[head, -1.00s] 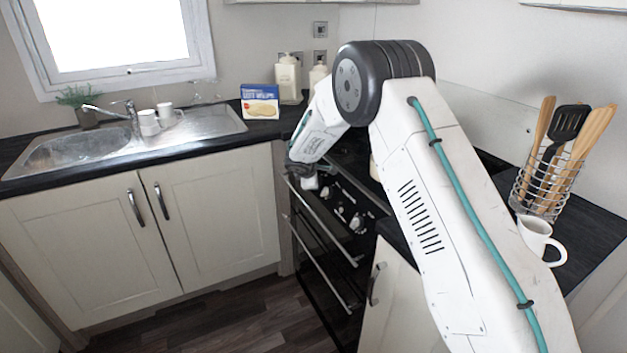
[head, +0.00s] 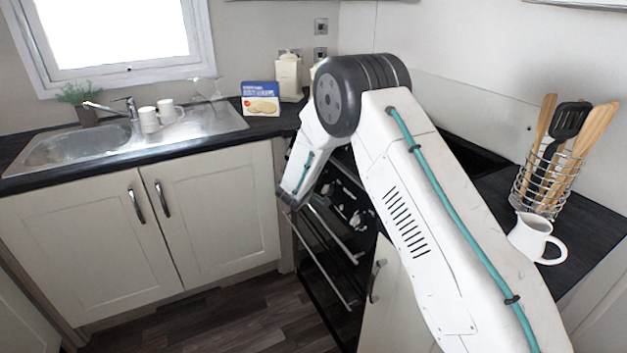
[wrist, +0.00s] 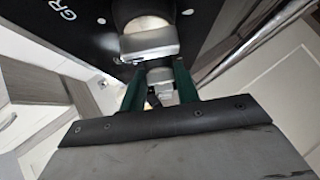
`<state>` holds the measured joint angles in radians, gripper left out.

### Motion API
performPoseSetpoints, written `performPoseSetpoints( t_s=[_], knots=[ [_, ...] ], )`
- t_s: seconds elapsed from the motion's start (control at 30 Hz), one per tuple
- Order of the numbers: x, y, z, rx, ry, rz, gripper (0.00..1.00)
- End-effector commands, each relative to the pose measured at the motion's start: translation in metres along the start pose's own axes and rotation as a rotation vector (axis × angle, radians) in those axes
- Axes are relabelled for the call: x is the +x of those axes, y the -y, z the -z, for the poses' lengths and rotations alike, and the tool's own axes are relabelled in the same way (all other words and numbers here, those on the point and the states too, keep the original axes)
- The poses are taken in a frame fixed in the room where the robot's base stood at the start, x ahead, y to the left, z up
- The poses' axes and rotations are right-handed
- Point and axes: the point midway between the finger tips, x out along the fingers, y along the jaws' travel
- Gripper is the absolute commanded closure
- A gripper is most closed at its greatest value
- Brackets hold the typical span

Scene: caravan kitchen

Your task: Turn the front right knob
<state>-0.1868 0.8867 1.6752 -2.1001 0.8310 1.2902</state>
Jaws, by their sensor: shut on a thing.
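In the wrist view, my gripper (wrist: 160,68) has its two dark green fingers shut on a silver-white knob (wrist: 150,42) on the black stove panel (wrist: 75,35). The fingertips are at its near end, one on each side. I cannot tell from the marking which knob this is. In the head view, the end of my arm is low in front of the stove's far end, and the fingers and held knob are hidden. Other pale knobs (head: 355,220) show on the panel to the right of my wrist.
Oven door handles (head: 330,235) stick out below the panel, and a rail (wrist: 250,45) shows in the wrist view. The floor (head: 210,315) is clear.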

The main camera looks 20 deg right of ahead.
Motion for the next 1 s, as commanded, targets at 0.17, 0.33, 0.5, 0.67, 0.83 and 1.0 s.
performPoseSetpoints(
  t_s=[0.17, 0.33, 0.5, 0.67, 0.83, 1.0],
  knots=[
    [0.0005, 0.0026, -0.0029, 0.04, 0.006, -0.035, 0.92],
    [0.0006, 0.003, -0.0034, 0.057, 0.007, -0.05, 0.92],
    [0.0007, 0.0032, -0.0039, 0.061, 0.008, -0.053, 0.92],
    [0.0008, 0.0034, -0.0043, 0.06, 0.009, -0.052, 0.92],
    [0.0007, 0.0034, -0.0038, 0.06, 0.008, -0.052, 0.47],
    [-0.0003, 0.0031, -0.001, 0.06, 0.004, -0.053, 0.47]
  ],
)
